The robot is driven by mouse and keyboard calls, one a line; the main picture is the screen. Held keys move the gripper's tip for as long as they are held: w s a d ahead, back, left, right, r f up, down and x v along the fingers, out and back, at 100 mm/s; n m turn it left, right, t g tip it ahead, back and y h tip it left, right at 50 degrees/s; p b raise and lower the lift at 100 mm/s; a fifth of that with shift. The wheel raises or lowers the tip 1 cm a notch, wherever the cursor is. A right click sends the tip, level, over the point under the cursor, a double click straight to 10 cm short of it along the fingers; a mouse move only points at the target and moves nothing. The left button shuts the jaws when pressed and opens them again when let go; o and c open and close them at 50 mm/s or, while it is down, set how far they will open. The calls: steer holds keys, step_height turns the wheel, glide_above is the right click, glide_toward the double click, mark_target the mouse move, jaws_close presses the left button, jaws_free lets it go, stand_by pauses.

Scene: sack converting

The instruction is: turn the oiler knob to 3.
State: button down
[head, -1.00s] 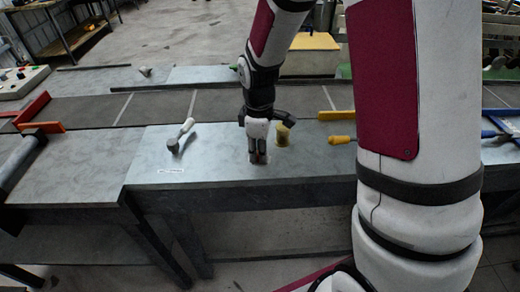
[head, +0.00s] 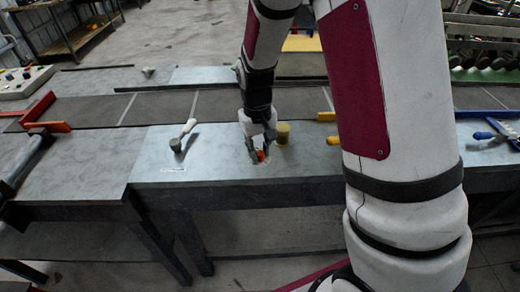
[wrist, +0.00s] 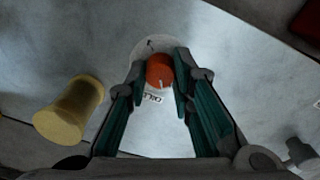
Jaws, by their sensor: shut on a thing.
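The oiler knob (wrist: 159,70) is a small round orange-red knob on a pale round dial plate (wrist: 148,46) in the wrist view. It also shows in the head view (head: 261,156) near the front edge of the bench. A pale line marks the knob's near side. A dark mark shows at the plate's far edge; the numerals are too small to read. A small printed label (wrist: 151,98) lies on the near side, partly readable. My gripper (wrist: 160,66) is shut on the knob, one finger on either side of it. It also shows in the head view (head: 258,155).
A yellow-tan spool-like cylinder (head: 283,133) stands close on the right of my gripper and also shows in the wrist view (wrist: 70,110). A tool with a pale handle (head: 184,134) lies to the left. A dark conveyor belt (head: 160,104) runs behind. The left bench top is mostly clear.

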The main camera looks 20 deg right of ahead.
steer(key=m+p, duration=0.1)
steer(key=m, duration=0.3)
steer(key=shift+m, duration=0.3)
steer(key=m+p, duration=0.1)
steer(key=m, duration=0.2)
steer(key=shift+m, duration=0.3)
steer(key=m+p, duration=0.1)
steer(key=m, duration=0.7)
steer(key=shift+p, duration=0.3)
steer(key=m, duration=0.4)
steer(key=shift+m+p, duration=0.3)
steer(key=m, duration=0.3)
steer(key=shift+m+y, duration=0.3)
steer(key=shift+m, duration=0.1)
steer(key=m, duration=0.4)
steer(key=shift+p, duration=0.35)
steer(key=shift+d+m, duration=0.1)
steer(key=shift+m, duration=2.1)
